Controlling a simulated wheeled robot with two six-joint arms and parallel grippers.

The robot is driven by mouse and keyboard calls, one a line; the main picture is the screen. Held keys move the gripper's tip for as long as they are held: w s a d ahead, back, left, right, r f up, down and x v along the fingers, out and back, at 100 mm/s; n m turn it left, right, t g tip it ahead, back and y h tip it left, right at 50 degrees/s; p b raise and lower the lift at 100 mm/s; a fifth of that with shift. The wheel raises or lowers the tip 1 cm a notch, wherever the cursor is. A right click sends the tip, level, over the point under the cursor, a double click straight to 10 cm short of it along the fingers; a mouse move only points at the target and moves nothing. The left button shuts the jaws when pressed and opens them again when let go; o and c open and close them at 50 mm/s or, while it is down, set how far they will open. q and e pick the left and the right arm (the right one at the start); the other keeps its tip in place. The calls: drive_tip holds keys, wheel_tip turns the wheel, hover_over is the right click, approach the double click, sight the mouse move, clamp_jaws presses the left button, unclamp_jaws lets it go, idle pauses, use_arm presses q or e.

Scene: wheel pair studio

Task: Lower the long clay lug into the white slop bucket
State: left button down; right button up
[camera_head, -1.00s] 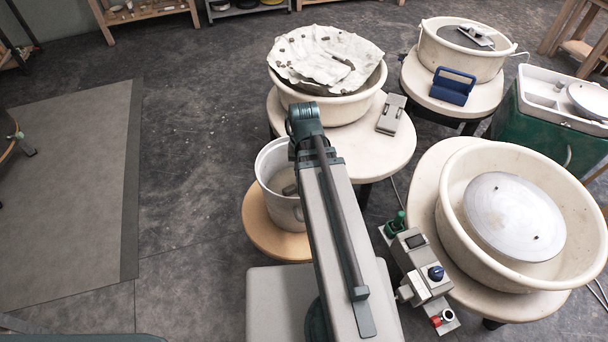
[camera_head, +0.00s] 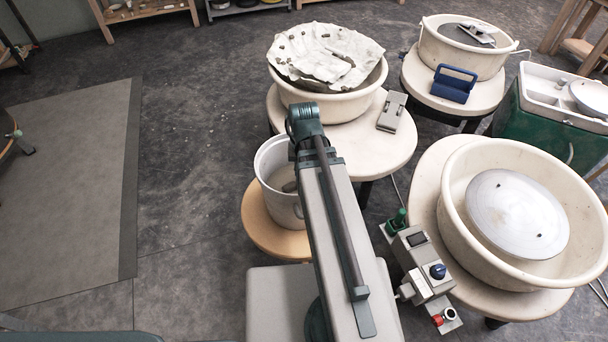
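The white slop bucket (camera_head: 268,159) stands on a round wooden stool, left of the centre. My arm in the middle of the picture covers its right side. Several small dark bits lie on a crumpled white sheet (camera_head: 318,52) over the basin behind. I cannot tell the lug among them. Neither gripper shows. The forearm end of the middle arm is hidden behind its own links, and only a dark edge shows at the bottom left.
The cream basin (camera_head: 340,108) under the sheet sits on a round table with a grey pedal (camera_head: 392,112). A large basin (camera_head: 454,236) with a wheel head stands at right. A blue caddy (camera_head: 453,84) sits further back. The floor at left is clear.

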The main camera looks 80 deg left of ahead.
use_arm(q)
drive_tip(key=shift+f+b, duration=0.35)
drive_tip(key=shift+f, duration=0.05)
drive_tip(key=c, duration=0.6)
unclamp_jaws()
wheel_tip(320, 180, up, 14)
drive_tip(key=p, duration=1.4)
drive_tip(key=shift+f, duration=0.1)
